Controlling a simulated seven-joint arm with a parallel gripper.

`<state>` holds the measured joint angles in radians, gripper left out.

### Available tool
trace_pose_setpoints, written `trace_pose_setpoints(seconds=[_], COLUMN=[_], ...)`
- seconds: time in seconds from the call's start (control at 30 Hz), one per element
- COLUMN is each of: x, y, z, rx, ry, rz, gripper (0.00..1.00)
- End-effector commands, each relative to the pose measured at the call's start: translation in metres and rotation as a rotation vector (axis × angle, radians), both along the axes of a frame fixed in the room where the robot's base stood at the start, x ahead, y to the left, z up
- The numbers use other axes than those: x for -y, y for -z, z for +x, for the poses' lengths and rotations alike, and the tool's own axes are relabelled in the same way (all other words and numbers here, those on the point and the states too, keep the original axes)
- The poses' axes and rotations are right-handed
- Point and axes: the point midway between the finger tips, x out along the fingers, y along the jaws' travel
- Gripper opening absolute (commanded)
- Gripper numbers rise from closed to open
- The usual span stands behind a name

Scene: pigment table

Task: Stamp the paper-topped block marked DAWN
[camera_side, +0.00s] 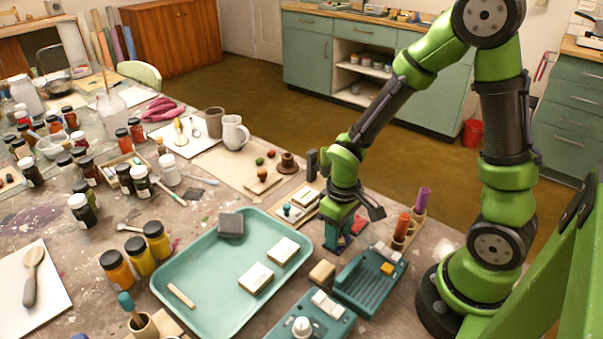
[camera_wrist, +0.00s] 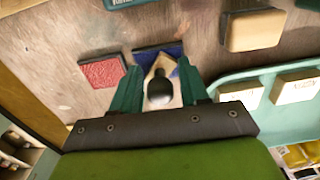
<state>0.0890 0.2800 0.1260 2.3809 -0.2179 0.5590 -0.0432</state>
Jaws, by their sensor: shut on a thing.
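My gripper (camera_wrist: 160,88) is shut on the dark round knob of a stamp (camera_wrist: 159,90). Its teal fingers also show in the side view (camera_side: 338,238), where the stamp is hidden. The stamp is at the blue ink pad (camera_wrist: 175,50); I cannot tell whether it touches the pad. A red ink pad (camera_wrist: 103,72) lies beside it. Two paper-topped blocks, one farther (camera_side: 283,250) and one nearer (camera_side: 256,277), lie in the teal tray (camera_side: 205,270). Both also show in the wrist view, left (camera_wrist: 240,93) and right (camera_wrist: 295,87). Their marks are too small to read.
A grey block (camera_side: 230,225) and a pale stick (camera_side: 181,295) lie in the tray. A wooden block (camera_side: 322,273) and a teal ribbed device (camera_side: 368,284) stand near the pads. Another pale-topped block (camera_side: 305,196) and a small teal-knobbed piece (camera_side: 287,210) sit behind the tray.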

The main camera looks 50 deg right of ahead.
Motion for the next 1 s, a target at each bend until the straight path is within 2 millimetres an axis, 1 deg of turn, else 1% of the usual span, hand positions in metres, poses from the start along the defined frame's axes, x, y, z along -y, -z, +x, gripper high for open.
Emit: trace_pose_setpoints(seconds=[0.3,0.4,1.0], x=[0.0,0.0,0.0], y=[0.001,-0.001,-0.05], z=[-0.001,-0.001,0.0], rx=[-0.004,-0.003,0.001], ry=[-0.002,-0.001,0.0], rz=[0.0,0.0,0.0], gripper=[0.25,0.25,0.25])
